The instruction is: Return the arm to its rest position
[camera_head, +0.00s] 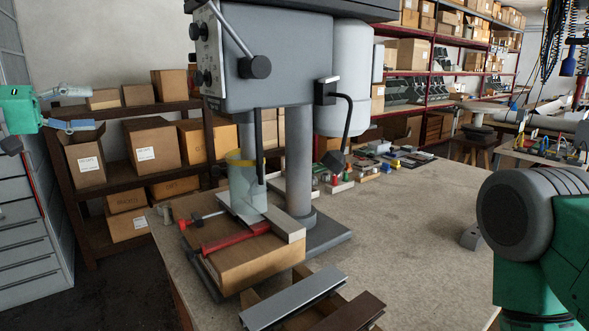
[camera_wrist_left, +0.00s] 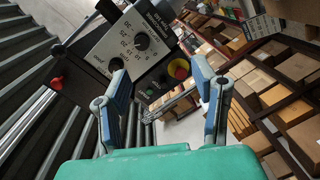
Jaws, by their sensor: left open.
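My left gripper (camera_head: 97,107) is at the far left of the head view, in front of the shelf of boxes. It is open, with its two blue-grey fingers apart and nothing between them. In the left wrist view the open gripper (camera_wrist_left: 160,75) shows both fingers, with the control panel (camera_wrist_left: 140,40) of a machine beyond them. Part of my right arm (camera_head: 535,225) shows at the right of the head view; its gripper is out of view.
A drill press (camera_head: 270,60) stands on the workbench (camera_head: 420,220). Boxed shelving (camera_head: 75,205) is behind, with drawers (camera_head: 30,245) at left. The bench's right middle is mostly clear.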

